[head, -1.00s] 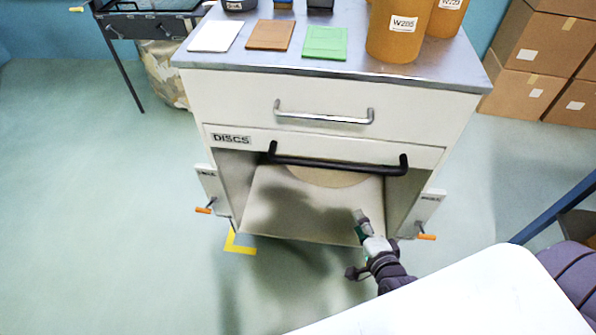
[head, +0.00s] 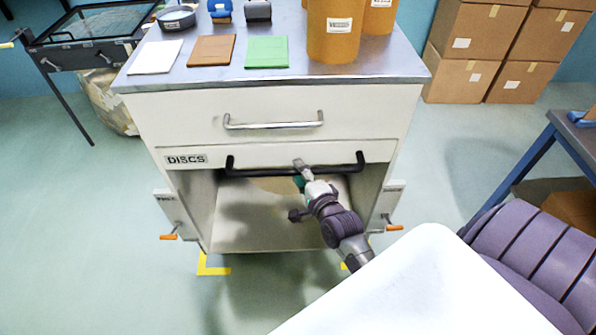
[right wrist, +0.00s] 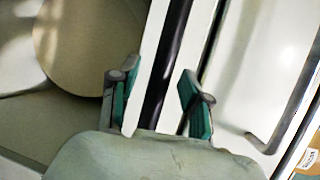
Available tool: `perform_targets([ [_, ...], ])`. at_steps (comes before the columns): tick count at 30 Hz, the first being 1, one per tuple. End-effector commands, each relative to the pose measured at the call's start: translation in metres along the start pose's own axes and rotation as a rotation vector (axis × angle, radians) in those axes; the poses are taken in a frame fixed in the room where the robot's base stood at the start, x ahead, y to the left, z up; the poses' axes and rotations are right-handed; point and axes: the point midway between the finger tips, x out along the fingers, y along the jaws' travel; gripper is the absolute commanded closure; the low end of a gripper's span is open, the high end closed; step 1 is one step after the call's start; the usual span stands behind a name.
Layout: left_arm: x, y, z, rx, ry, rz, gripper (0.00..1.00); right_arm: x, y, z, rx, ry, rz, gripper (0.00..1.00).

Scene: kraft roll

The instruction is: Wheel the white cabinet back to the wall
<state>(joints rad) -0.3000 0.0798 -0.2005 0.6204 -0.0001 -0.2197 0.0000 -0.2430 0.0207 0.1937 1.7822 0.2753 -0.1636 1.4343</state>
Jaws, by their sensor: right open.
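The white cabinet (head: 270,109) stands in front of me, with a metal top, an upper drawer with a silver handle, a DISCS drawer and an open bay below. A black bar handle (head: 240,172) crosses the DISCS drawer; it also shows in the right wrist view (right wrist: 172,50). My right gripper (head: 303,172) is at this bar. In the right wrist view my right gripper (right wrist: 156,88) is open, with one green-padded finger on each side of the bar; I cannot tell whether they touch it. My left gripper is out of view.
Orange-ended levers (head: 168,237) stick out at both lower sides. Yellow corner marks (head: 208,268) lie on the floor at the cabinet's front. Cardboard boxes (head: 470,40) are behind right; a blue-framed table (head: 530,155) stands at right.

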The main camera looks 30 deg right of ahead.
Motion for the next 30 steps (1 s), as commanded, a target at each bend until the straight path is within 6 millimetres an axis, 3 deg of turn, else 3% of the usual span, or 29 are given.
perform_targets([
  [4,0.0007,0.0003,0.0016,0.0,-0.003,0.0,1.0,0.011,-0.0005,0.0,0.0,0.0,-0.001,0.53],
  [13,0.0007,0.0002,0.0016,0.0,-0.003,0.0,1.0,0.0127,-0.0002,0.0,0.0,0.0,0.0,0.53],
  [22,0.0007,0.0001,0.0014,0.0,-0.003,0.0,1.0,0.0125,-0.0001,0.0,0.0,0.0,0.0,1.0],
  [30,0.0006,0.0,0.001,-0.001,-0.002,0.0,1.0,0.0124,0.0001,0.0001,0.0,0.0,0.0,1.0],
])
